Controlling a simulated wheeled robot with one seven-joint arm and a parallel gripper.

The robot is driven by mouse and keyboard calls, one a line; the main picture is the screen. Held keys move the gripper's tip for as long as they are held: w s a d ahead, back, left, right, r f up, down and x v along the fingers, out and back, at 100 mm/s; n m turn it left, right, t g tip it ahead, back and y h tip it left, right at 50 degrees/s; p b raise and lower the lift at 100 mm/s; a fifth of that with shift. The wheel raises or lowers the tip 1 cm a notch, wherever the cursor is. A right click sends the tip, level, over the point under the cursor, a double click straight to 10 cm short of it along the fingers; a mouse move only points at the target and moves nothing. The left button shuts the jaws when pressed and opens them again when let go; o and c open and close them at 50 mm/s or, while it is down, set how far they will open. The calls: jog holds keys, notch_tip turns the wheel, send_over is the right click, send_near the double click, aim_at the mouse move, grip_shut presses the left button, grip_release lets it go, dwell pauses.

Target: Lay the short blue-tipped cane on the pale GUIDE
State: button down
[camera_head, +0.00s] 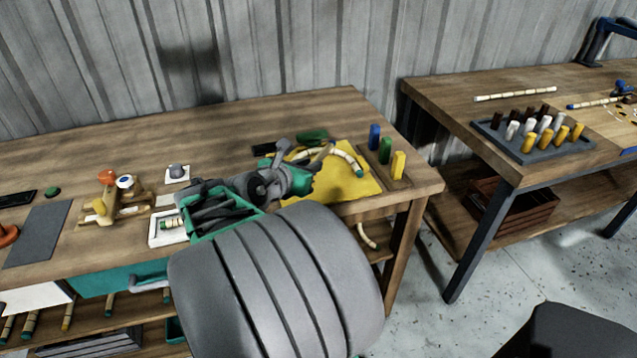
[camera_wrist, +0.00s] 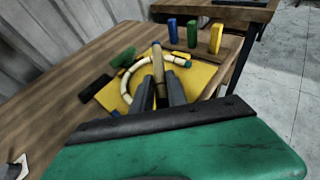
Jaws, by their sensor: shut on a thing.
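In the head view my arm hides much of the mat (camera_head: 360,190). I cannot surely tell which piece is the pale guide.
Blue (camera_head: 374,137), green (camera_head: 385,151) and yellow (camera_head: 398,165) pegs stand right of the mat. A green block (camera_head: 312,136) lies behind it. A white tray (camera_head: 156,236) and a wooden fixture (camera_head: 118,207) are to the left. A second table (camera_head: 435,90) holds more pegs and canes.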

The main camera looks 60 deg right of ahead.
jog(key=b, duration=0.1)
send_over(318, 189)
jog(key=f, duration=0.5)
jog(key=shift+a+f, duration=0.25)
jog(key=shift+f, duration=0.1)
jog(key=shift+d+f+b, duration=0.2)
jog(key=shift+f, duration=0.75)
jog(key=shift+d+f+b, duration=0.15)
jog(key=shift+f+b, duration=0.05)
jog(key=shift+f, duration=0.7)
jog(key=shift+f, duration=0.15)
jog(key=c, duration=1.3)
grip_release()
